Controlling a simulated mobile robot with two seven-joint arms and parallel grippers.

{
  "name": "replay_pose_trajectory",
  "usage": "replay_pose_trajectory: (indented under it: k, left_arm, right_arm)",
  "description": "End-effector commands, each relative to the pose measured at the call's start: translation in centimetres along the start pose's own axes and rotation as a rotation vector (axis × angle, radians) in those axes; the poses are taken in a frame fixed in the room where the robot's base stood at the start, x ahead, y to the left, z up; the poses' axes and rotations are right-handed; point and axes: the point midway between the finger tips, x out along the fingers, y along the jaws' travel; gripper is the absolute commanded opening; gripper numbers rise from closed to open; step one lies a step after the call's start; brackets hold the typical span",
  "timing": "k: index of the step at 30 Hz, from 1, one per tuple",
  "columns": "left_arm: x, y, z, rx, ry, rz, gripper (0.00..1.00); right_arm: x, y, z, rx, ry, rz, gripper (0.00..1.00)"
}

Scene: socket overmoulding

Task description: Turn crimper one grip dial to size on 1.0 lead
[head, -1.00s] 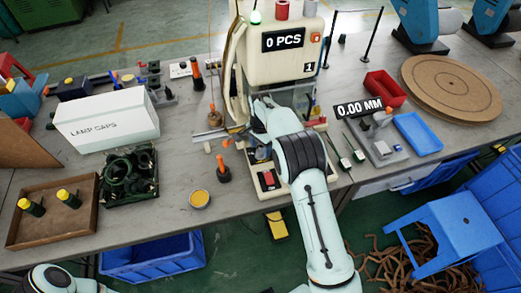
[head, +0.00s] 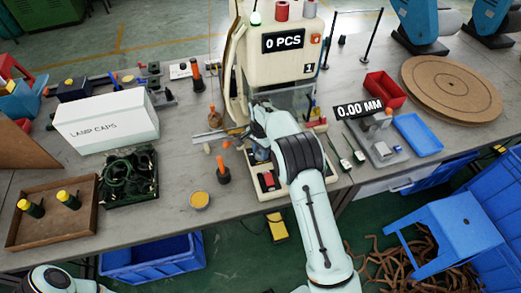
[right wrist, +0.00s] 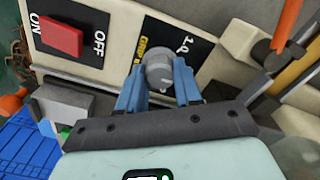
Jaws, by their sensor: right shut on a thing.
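Crimper one (head: 283,18) is the cream machine marked 1 at the back of the bench; its display reads 0 PCS. In the right wrist view, its grip dial (right wrist: 158,70) is a round grey knob on a black plate with yellow lettering and white figures. The dial's exact setting is hard to read. My right gripper (right wrist: 159,84) is shut on the dial, one blue finger on each side. My left gripper is out of view; only a part of my left arm shows at bottom left.
A red ON/OFF switch (right wrist: 62,36) sits left of the dial. A gauge display (head: 358,108) reading 0.00 MM, a blue tray (head: 418,148) and a red bin (head: 385,103) stand to the right. An orange-handled tool (head: 222,172) and a yellow-topped tin (head: 199,199) stand left of the machine.

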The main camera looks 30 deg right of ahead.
Motion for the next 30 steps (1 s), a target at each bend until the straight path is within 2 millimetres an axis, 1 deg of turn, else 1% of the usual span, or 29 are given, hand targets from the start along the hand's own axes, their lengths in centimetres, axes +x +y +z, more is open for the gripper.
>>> replay_pose_trajectory:
  k: [8,24,30]
  left_arm:
    - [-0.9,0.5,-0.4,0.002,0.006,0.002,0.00]
    - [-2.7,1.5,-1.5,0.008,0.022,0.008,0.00]
    - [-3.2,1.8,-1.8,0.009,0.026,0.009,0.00]
  right_arm:
    - [-0.2,-0.1,-0.1,-0.148,0.000,-0.001,0.04]
    - [-0.2,-0.1,-0.1,-0.648,0.001,-0.001,0.04]
    - [-0.2,0.0,-0.1,-0.810,0.000,-0.001,0.04]
